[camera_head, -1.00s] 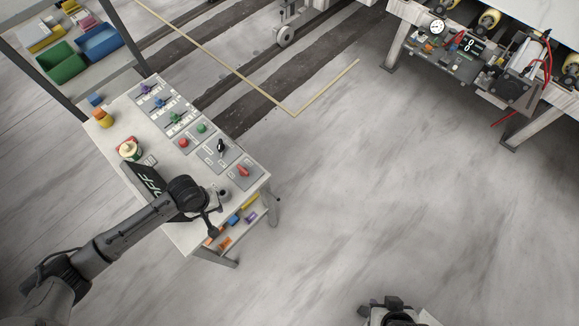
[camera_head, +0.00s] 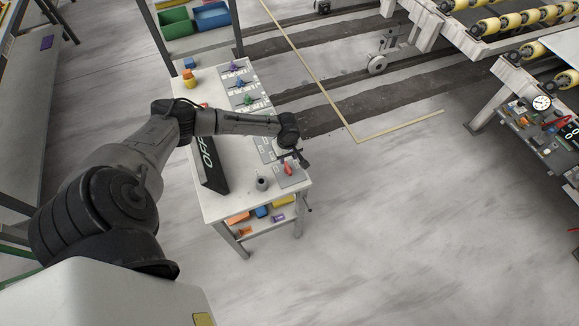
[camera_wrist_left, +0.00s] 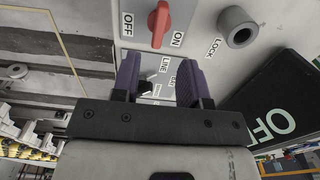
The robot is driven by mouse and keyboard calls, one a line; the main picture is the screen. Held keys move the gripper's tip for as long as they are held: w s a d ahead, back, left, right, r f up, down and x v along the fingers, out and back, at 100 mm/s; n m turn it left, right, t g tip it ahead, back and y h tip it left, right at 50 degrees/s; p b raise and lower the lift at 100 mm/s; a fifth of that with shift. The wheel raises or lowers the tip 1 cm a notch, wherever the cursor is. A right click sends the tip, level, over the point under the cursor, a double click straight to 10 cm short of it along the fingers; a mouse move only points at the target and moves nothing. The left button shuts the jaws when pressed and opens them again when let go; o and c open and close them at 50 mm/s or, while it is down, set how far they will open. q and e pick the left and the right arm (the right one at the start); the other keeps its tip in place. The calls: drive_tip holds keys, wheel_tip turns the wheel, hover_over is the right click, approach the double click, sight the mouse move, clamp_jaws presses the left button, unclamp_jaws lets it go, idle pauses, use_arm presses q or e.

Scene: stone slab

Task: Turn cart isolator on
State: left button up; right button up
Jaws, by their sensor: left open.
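A red rotary handle (camera_head: 288,169) sits on a grey plate at the near right end of the bench's control panel. In the left wrist view the red handle (camera_wrist_left: 159,24) stands between the labels OFF and ON, nearly in line with the picture's upright. Which label it points at, I cannot tell. No label reading isolator is legible. My left gripper (camera_head: 301,158) is just above and beside the handle. In the left wrist view its purple fingers (camera_wrist_left: 160,78) are apart, with nothing gripped between them. The handle lies beyond the fingertips. My right gripper is out of view.
A black OFF sign (camera_head: 212,168) stands on the bench (camera_head: 229,203). A grey socket (camera_wrist_left: 238,26) marked LOCK is beside the handle. A small black switch (camera_wrist_left: 147,86) shows between the fingers. Green, blue and purple knobs line the panel's far part. Open floor lies right.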

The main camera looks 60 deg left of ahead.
sight(288, 167)
use_arm(q)
wheel_tip(288, 167, down, 8)
idle(0.4)
clamp_jaws()
idle(0.4)
